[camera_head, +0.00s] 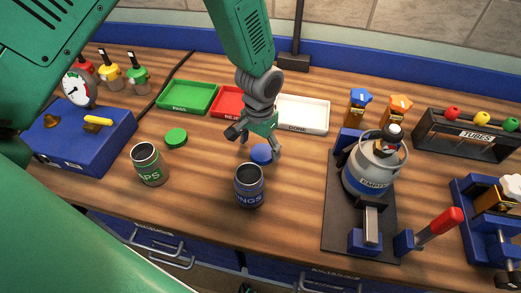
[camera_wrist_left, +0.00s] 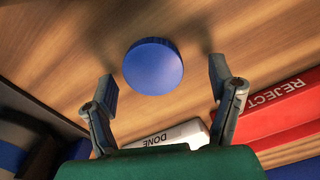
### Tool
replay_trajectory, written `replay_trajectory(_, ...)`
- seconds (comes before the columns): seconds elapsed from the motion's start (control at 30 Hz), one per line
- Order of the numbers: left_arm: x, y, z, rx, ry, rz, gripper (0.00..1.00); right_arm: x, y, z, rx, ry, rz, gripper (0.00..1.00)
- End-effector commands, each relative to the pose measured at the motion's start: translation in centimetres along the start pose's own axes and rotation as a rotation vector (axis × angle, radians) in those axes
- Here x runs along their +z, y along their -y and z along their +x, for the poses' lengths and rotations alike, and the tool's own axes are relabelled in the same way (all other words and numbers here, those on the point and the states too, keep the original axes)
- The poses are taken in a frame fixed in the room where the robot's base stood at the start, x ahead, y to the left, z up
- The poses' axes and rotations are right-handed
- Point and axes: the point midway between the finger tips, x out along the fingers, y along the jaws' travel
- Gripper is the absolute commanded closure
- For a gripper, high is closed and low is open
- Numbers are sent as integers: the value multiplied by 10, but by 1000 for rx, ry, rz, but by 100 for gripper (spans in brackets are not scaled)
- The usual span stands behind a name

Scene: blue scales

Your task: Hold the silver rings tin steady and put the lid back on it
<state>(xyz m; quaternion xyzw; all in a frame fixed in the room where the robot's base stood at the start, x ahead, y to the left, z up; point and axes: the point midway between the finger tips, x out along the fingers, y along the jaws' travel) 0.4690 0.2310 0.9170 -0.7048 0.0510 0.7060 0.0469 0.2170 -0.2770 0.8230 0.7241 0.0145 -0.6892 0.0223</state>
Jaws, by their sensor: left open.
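The rings tin (camera_head: 249,186) stands upright and open on the wooden bench, a dark grey can with a blue band and partly visible lettering. A round blue lid (camera_head: 261,153) lies flat just behind it, apart from the tin. It also shows in the left wrist view (camera_wrist_left: 153,66). My left gripper (camera_head: 257,145) is open and empty, pointing down over the lid. In the left wrist view its fingers (camera_wrist_left: 165,82) are spread to either side of the lid, with gaps on both sides. My right gripper is not visible.
A second open tin (camera_head: 149,165) and a green lid (camera_head: 176,138) are to the left. Green (camera_head: 187,97), red (camera_head: 228,101) and white (camera_head: 302,114) trays stand behind. A grey canister (camera_head: 371,174) on a dark stand is to the right. Bare bench lies between the tins.

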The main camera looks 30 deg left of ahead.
Motion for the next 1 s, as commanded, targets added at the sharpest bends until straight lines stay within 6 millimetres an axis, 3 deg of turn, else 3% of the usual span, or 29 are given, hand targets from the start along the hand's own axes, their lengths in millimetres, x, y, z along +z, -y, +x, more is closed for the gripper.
replay_trajectory(0.13,0,-2,14,-3,0,1,24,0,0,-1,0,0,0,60)
replay_trajectory(0.5,0,-1,17,-1,-1,0,24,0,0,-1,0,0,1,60)
replay_trajectory(0.6,0,0,17,0,-1,0,59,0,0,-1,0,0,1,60)
replay_trajectory(0.63,0,0,17,1,-1,0,64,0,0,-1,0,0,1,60)
replay_trajectory(1.0,0,-1,14,-1,-1,0,64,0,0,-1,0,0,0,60)
